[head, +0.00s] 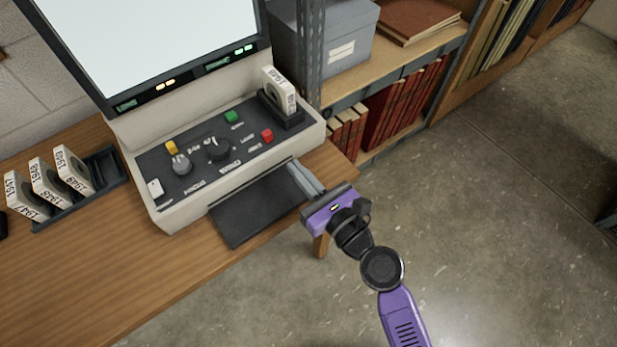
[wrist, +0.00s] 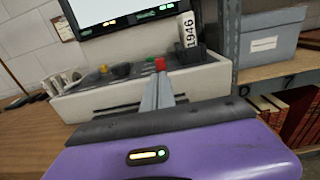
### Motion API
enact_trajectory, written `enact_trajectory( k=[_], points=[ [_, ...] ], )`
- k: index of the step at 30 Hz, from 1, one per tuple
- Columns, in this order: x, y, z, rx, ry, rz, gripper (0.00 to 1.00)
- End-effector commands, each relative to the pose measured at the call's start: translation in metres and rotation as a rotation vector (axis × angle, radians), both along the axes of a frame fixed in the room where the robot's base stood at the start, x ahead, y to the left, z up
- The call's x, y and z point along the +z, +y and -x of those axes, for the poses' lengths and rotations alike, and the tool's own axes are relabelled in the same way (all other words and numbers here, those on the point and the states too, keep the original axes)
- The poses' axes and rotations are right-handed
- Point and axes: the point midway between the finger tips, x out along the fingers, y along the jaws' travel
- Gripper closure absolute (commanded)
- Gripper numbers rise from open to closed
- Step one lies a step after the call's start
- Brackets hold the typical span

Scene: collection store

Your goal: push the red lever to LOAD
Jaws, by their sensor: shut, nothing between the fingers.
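The red lever cap (head: 267,135) stands on the dark sloping control panel (head: 205,161) of the microfilm reader, right of centre, with small white lettering beside it that I cannot read for certain. In the wrist view the red lever (wrist: 160,64) shows just beyond the fingertips. My gripper (head: 305,179) is shut and empty. In the head view its fingers are in front of the reader's lower front edge, nearer than the lever and apart from it. In the wrist view my gripper (wrist: 157,92) points toward the lever.
A green button (head: 232,117), a yellow one (head: 171,147) and knobs share the panel. A box marked 1946 (head: 280,90) stands in a holder behind the lever. Several labelled boxes sit in a rack (head: 106,171) at left. Shelving stands at right; the floor is clear.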

Motion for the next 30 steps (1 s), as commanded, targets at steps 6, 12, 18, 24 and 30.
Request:
enact_trajectory(
  k=[6,12,18,24,30],
  points=[
    [0.001,0.025,-0.036,0.002,-0.001,0.0,1.0],
    [0.0,0.039,-0.059,0.0,-0.001,-0.001,1.0],
    [0.0,0.045,-0.068,-0.001,-0.001,0.001,1.0],
    [0.0,0.046,-0.068,-0.001,0.0,0.001,1.0],
    [0.0,0.048,-0.072,-0.001,0.0,0.0,1.0]
  ],
)
